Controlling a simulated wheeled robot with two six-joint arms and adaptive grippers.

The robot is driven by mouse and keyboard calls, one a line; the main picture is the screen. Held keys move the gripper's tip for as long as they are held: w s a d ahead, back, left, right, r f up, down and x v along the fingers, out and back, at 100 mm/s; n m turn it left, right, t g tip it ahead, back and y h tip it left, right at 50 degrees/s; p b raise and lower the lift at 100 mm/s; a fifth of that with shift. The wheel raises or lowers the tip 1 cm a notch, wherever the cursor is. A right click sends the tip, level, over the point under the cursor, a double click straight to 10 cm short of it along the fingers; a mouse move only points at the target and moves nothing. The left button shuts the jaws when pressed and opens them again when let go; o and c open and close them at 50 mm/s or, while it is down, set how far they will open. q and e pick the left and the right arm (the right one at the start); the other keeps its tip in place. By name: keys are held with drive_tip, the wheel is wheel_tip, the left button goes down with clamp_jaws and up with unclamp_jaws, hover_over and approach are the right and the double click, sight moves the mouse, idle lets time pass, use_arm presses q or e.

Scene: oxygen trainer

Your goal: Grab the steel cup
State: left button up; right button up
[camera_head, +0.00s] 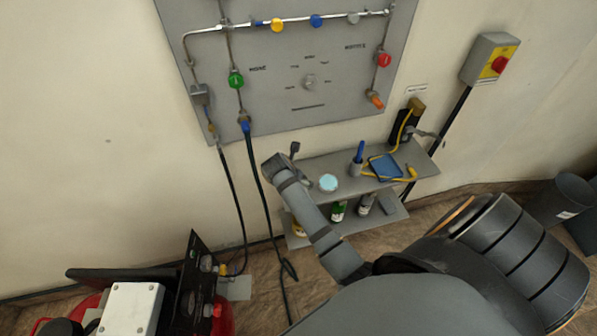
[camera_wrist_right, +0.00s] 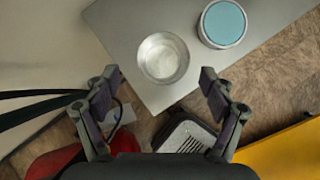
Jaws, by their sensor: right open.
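The steel cup (camera_wrist_right: 162,58) is a round, shiny, empty-looking metal cup near the edge of a grey shelf (camera_wrist_right: 125,22). In the head view I cannot make it out; my right arm covers that part of the shelf. My right gripper (camera_wrist_right: 160,82) is open and empty. In the right wrist view the cup is just ahead of the gap between the fingertips, apart from both. In the head view the right arm's end is by the left end of the shelf. My left gripper is not in view.
A tin with a pale blue top (camera_wrist_right: 223,24) stands close to the cup's right, also in the head view (camera_head: 328,183). Farther right are a holder with a blue item (camera_head: 357,161) and a blue pad (camera_head: 384,167). A hose (camera_head: 262,190) hangs left of the shelf.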

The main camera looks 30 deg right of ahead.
drive_tip(key=shift+s+p+x, duration=0.1)
drive_tip(key=shift+p+x, duration=0.1)
drive_tip(key=shift+x, duration=1.25)
drive_tip(key=shift+s+p+x, duration=0.15)
drive_tip(key=shift+x, duration=1.35)
drive_tip(key=shift+s+a, duration=0.1)
drive_tip(key=c, duration=1.3)
wheel_tip(320, 180, up, 10)
drive_tip(key=shift+b, duration=0.3)
